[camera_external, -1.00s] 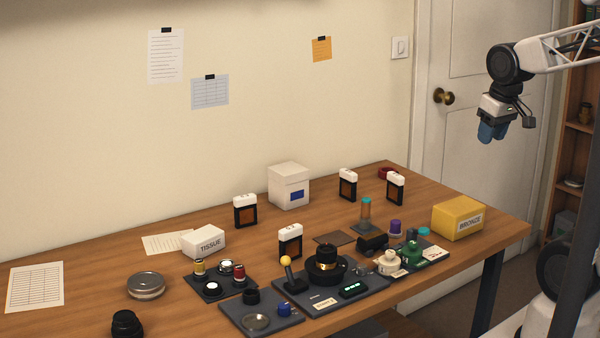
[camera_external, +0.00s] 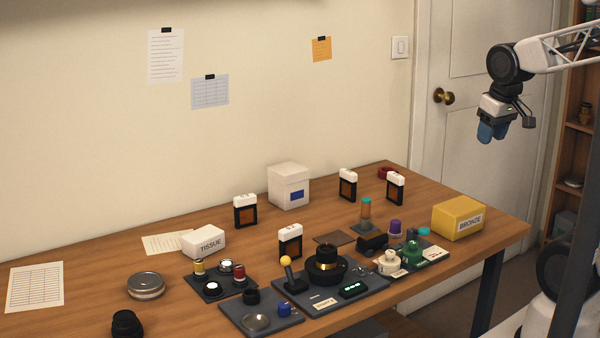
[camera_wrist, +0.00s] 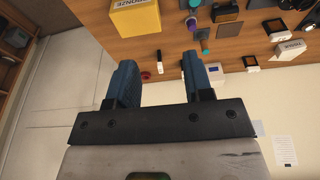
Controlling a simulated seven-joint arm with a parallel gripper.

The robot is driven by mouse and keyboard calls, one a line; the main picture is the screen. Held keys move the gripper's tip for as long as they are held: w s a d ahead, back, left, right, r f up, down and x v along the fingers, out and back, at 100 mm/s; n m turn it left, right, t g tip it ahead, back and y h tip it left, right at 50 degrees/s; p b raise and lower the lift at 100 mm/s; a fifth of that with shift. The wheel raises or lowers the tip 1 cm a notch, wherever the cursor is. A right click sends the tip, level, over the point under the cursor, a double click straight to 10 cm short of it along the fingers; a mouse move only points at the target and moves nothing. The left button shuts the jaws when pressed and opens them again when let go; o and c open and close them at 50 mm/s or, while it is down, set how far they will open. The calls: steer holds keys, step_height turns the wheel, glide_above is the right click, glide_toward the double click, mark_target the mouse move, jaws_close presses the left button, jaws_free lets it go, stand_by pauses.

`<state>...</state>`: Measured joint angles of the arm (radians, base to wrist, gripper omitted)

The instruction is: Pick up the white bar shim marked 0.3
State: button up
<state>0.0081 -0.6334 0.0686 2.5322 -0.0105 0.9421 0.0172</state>
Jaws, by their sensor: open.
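Several black stands with orange windows carry white bars on top. Their white bars show at the left (camera_external: 245,198), at the front middle (camera_external: 290,229), at the back (camera_external: 348,173) and at the back right (camera_external: 395,176). Marks on them are too small to read, so I cannot tell which is 0.3. In the wrist view, one white-topped stand (camera_wrist: 250,61) shows right of the fingers. My gripper (camera_external: 492,132) hangs high beyond the table's right end, far from all the bars. In the wrist view its blue fingers (camera_wrist: 160,65) are apart with nothing between them.
A yellow BRONZE box (camera_external: 458,218) stands near the table's right end. A white box (camera_external: 288,186) stands at the back and a TISSUE box (camera_external: 204,242) at the left. Dark trays (camera_external: 318,303) with small parts crowd the front. The back left of the table is mostly clear.

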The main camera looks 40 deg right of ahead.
steer(key=shift+o, duration=0.3)
steer(key=shift+w, duration=0.1)
steer(key=w+a+f+m+g+y, duration=0.1)
steer(key=w+a+f+m+y, duration=0.15)
steer(key=w+a, duration=0.45)
steer(key=w+a+f+m+g+y, duration=0.1)
steer(key=w+a+m+y, duration=0.25)
steer(key=w, duration=0.75)
steer(key=w+a+f+m+g+y, duration=0.1)
steer(key=w+a+m+y, duration=0.3)
steer(key=w, duration=0.6)
steer(key=w+a+f+m+y, duration=0.2)
steer(key=w+a+f+m, duration=0.2)
steer(key=w+a+f, duration=0.2)
steer(key=w+a+f+m+t+y, duration=0.1)
steer(key=w+a+f+m, duration=0.3)
steer(key=w+f, duration=0.6)
steer(key=w+a, duration=0.2)
steer(key=w, duration=0.3)
steer(key=shift+w+a+m+t+y, duration=0.2)
steer(key=shift+m+t+y, duration=0.1)
steer(key=shift+m+y, duration=0.1)
steer(key=shift+f, duration=0.1)
